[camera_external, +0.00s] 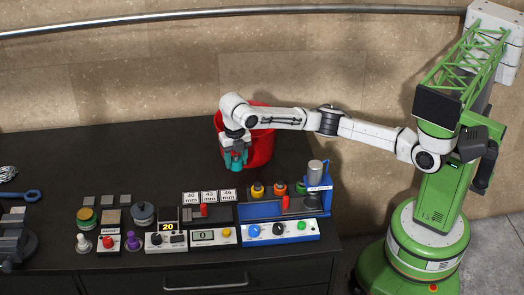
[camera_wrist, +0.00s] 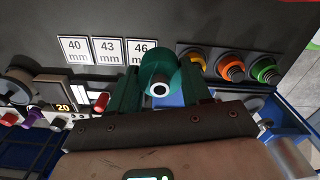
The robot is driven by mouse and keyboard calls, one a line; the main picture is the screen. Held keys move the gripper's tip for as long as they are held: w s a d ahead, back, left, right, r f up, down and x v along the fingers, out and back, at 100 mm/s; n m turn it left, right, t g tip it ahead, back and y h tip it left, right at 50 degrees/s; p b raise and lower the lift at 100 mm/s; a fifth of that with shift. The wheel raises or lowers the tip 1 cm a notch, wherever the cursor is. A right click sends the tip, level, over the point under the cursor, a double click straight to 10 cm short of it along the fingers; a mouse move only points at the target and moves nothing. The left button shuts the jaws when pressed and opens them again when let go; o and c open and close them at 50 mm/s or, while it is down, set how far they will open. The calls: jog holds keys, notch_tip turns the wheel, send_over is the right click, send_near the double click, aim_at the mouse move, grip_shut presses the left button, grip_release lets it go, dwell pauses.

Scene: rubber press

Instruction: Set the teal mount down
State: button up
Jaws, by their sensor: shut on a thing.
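The teal mount (camera_wrist: 157,66) is a short cylinder with a pale ring around a dark hole at its near end. My gripper (camera_wrist: 158,84) is shut on it, with one dark green finger on each side. In the external view the teal mount (camera_external: 236,161) hangs between the fingers of my gripper (camera_external: 234,158), in front of the red bin. It appears to be above the black bench top; the exact height is hard to tell. The fingers partly hide the mount there.
A red bin (camera_external: 262,148) stands behind my gripper. Cards marked 40, 43 and 46 mm (camera_external: 208,197), a blue press (camera_external: 318,200) and yellow, orange and green mounts (camera_external: 279,188) are in front. The bench top (camera_external: 130,160) to the left is bare.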

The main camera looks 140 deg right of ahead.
send_over(225, 190)
notch_tip(225, 190, down, 5)
jog(key=shift+s+d+f, duration=0.1)
jog(key=shift+s, duration=0.05)
jog(key=shift+f, duration=1.65)
jog(key=shift+f, duration=0.35)
jog(key=o, duration=1.1)
jog(key=shift+f, duration=0.1)
jog(key=shift+o, duration=0.2)
notch_tip(225, 190, up, 13)
jog(key=shift+p, duration=0.3)
jog(key=shift+d, duration=0.1)
